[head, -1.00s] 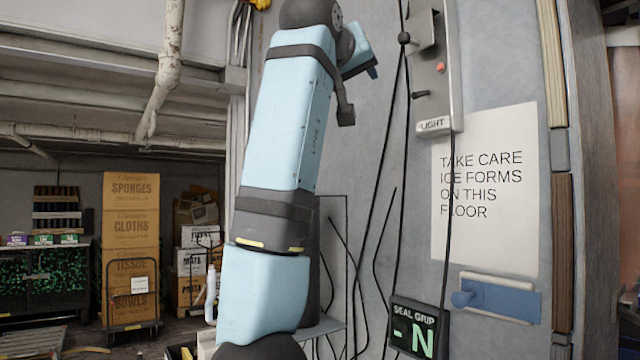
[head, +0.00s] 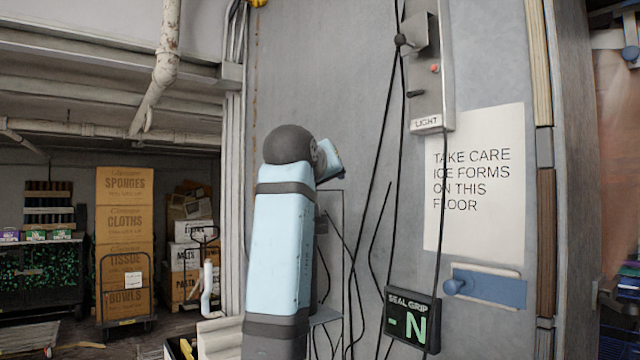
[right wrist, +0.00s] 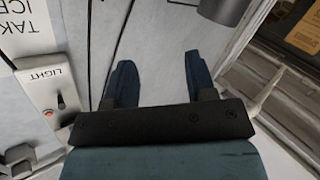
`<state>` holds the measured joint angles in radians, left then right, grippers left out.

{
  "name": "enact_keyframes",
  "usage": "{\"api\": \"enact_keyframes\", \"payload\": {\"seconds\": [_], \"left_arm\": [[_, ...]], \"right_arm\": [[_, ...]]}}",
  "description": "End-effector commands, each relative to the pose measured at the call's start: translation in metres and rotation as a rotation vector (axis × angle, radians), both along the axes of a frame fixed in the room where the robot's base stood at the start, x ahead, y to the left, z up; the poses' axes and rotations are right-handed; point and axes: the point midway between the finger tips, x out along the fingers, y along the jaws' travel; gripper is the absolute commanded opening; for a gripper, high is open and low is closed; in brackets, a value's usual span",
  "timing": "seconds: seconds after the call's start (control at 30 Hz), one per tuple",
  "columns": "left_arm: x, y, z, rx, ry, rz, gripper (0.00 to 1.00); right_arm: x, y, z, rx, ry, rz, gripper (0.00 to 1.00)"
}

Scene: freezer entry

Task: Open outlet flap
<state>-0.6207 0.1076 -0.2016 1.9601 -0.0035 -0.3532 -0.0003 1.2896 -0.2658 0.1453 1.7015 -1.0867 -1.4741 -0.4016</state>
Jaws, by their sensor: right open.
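A narrow grey wall box (head: 429,100) labelled LIGHT is on the grey panel wall in the head view. A grey flap-like cover (head: 418,32) juts out at its upper part, with a dark round knob beside it. I cannot tell how far the cover is open. The box also shows at the left of the right wrist view (right wrist: 42,95), with grey parts at the lower left corner. My right gripper (right wrist: 160,82) is open and empty in front of the wall, apart from the box. My left gripper is not in view.
Black cables hang in front of the wall beside the box. A SEAL GRIP display (head: 411,320), a paper sign (head: 475,180) and a blue handle (head: 488,288) are on the wall. Stacked cartons (head: 124,215) stand far left. A grey cylinder (right wrist: 222,8) shows in the right wrist view.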

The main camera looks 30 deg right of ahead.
Motion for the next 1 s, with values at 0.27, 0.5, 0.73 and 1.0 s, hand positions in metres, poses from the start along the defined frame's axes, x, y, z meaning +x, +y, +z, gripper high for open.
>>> {"api": "enact_keyframes", "payload": {"seconds": [0.27,0.5,0.73,1.0], "left_arm": [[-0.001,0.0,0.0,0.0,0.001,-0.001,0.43],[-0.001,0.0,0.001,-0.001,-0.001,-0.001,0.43],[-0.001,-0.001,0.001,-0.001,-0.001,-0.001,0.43],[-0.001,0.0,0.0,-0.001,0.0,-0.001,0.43]], "right_arm": [[0.004,-0.001,-0.013,0.002,0.008,0.006,0.51],[0.004,-0.001,-0.013,0.002,0.009,0.007,0.51],[0.004,-0.001,-0.014,0.003,0.009,0.007,0.51],[0.022,-0.006,-0.109,0.035,0.081,0.053,0.51]]}}
